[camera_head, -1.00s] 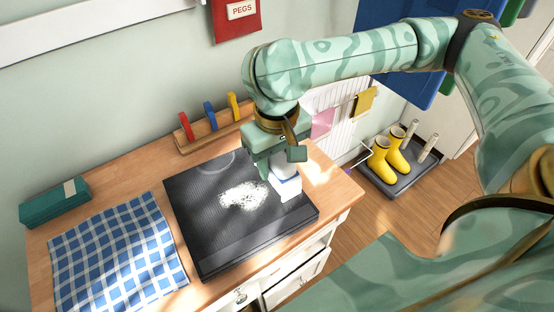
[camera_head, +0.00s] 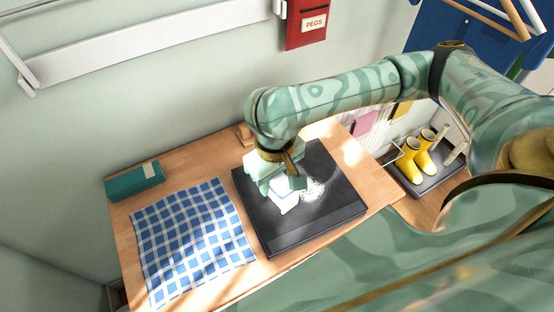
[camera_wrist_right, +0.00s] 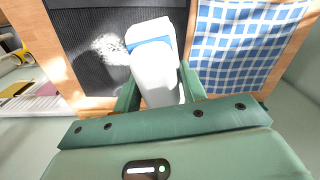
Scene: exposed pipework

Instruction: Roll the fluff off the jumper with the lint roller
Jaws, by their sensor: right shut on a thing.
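The dark grey folded jumper (camera_head: 318,218) lies flat on the wooden worktop. A patch of white fluff (camera_head: 313,189) lies on it, right of the lint roller, and it also shows in the right wrist view (camera_wrist_right: 110,48). My right gripper (camera_head: 277,182) is shut on the white lint roller (camera_head: 284,203), which has a blue band. In the right wrist view the roller (camera_wrist_right: 153,62) points away between the two green fingers, over the jumper beside the fluff. I cannot tell whether it touches the cloth. My left gripper is not in view.
A blue checked cloth (camera_head: 190,240) lies left of the jumper. A teal box (camera_head: 134,181) stands at the worktop's back left. A wooden block (camera_head: 245,134) is partly hidden behind my right arm. Yellow boots (camera_head: 418,158) stand on a floor tray at the right.

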